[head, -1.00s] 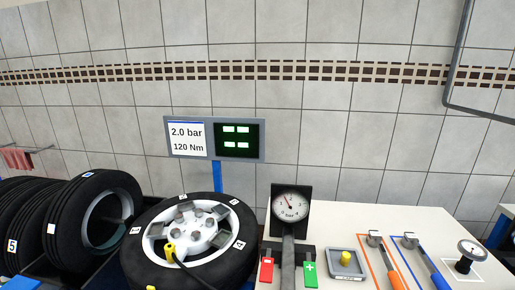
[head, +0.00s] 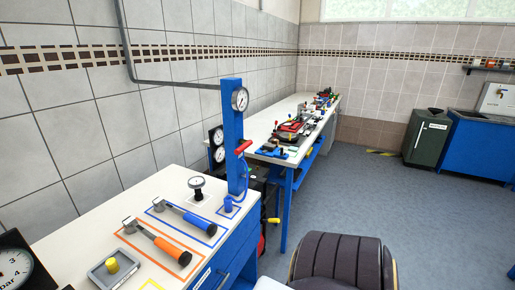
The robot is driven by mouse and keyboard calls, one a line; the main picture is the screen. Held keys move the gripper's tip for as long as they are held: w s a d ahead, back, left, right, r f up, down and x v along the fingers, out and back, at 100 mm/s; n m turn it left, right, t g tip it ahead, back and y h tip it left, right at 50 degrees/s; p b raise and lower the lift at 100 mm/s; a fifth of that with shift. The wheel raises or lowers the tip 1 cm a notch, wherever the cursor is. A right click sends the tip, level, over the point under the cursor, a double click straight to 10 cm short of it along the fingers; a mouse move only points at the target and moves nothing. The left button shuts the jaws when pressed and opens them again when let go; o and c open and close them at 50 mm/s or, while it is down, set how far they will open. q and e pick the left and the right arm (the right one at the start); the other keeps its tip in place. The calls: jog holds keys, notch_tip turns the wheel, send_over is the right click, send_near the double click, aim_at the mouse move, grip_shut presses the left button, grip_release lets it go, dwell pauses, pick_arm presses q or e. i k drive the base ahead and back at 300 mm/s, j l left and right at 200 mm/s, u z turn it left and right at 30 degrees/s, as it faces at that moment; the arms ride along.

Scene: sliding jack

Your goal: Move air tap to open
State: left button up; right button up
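A blue post (head: 232,135) stands at the far right corner of the white bench in the head view. It carries a round gauge (head: 240,99) near its top. Below the gauge, a red lever (head: 243,147) sticks out to the side; it looks like the air tap. It is too small to tell its exact setting. A grey pipe (head: 180,85) runs along the wall to the post. Neither of my grippers is in view.
The white bench (head: 95,215) holds an orange-handled tool (head: 172,250), a blue-handled tool (head: 200,222), a small gauge (head: 197,187) and a grey tray (head: 100,275). A dark padded seat (head: 340,262) is at the bottom. Open floor (head: 355,200) lies right of the bench.

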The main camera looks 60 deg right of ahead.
aim_at(246, 143)
jog(key=z, duration=1.95)
